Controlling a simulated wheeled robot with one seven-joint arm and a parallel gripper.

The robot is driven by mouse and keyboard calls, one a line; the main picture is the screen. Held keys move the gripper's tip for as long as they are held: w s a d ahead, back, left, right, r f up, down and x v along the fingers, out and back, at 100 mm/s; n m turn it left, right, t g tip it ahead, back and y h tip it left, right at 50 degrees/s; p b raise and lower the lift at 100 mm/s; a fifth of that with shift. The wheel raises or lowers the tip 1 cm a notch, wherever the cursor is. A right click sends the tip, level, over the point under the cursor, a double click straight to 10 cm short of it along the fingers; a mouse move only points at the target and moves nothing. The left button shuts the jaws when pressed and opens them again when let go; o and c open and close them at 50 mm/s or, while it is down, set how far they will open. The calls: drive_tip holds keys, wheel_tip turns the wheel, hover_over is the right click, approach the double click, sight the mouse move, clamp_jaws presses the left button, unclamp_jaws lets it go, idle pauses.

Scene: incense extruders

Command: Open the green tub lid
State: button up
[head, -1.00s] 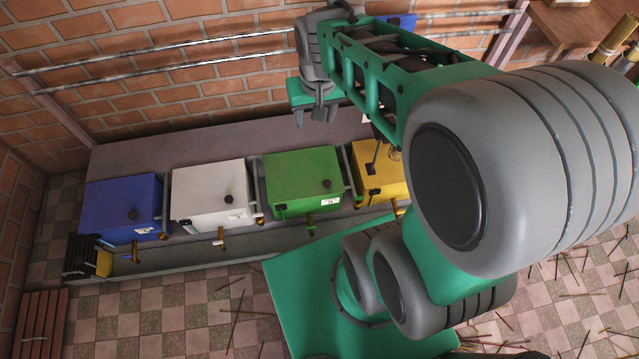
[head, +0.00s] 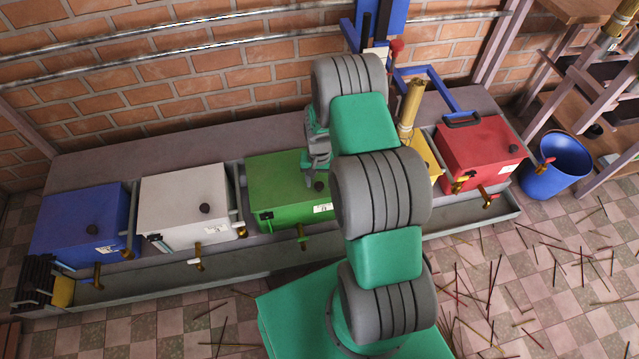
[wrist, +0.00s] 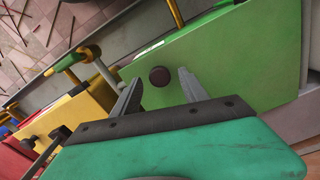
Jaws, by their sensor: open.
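The green tub (head: 272,208) stands in the row of tubs, with its lid (head: 276,178) lying flat and shut on top. My arm hides its right part in the head view. In the wrist view the green lid (wrist: 215,65) fills the upper right, with a round dark knob (wrist: 159,76) on it. My gripper (wrist: 159,84) is open, and its two fingers lie on either side of the knob in that view. I cannot tell how far above the lid they are. In the head view my gripper (head: 317,180) is over the right side of the green lid, partly hidden.
A white tub (head: 188,205) and a blue tub (head: 80,225) stand to the left. A yellow tub (wrist: 88,108) and a red tub (head: 482,145) stand to the right. A grey trough (head: 180,272) runs along the front. Sticks litter the tiled floor at right.

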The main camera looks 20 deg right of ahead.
drive_tip(key=shift+f, duration=0.2)
drive_tip(key=shift+c, duration=0.5)
clamp_jaws()
idle(0.8)
